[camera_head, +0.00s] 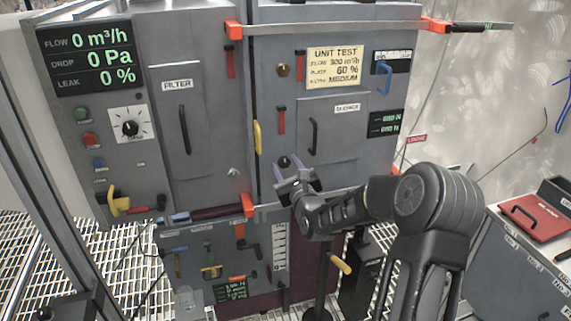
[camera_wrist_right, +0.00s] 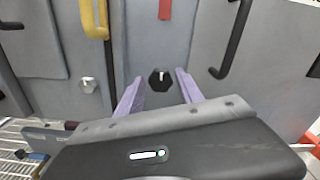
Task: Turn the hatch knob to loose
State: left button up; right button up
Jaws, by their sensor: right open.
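A black knob with a white pointer mark (camera_wrist_right: 159,80) sits on the grey panel, between the purple fingertips of my right gripper (camera_wrist_right: 160,86) in the right wrist view. The pointer stands about upright there. The fingers are open, one on each side of the knob; whether they touch it cannot be told. My left gripper is not in view.
A yellow handle (camera_head: 257,137) and a silver knob (camera_head: 233,173) lie left of the gripper. A red lever (camera_head: 281,120) is above. A grey cabinet with a red case (camera_head: 535,217) stands at right.

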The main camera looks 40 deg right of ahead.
jog(key=shift+w+d, duration=0.15)
jog(key=shift+w, duration=0.35)
jog(key=shift+c, duration=0.2)
grip_shut()
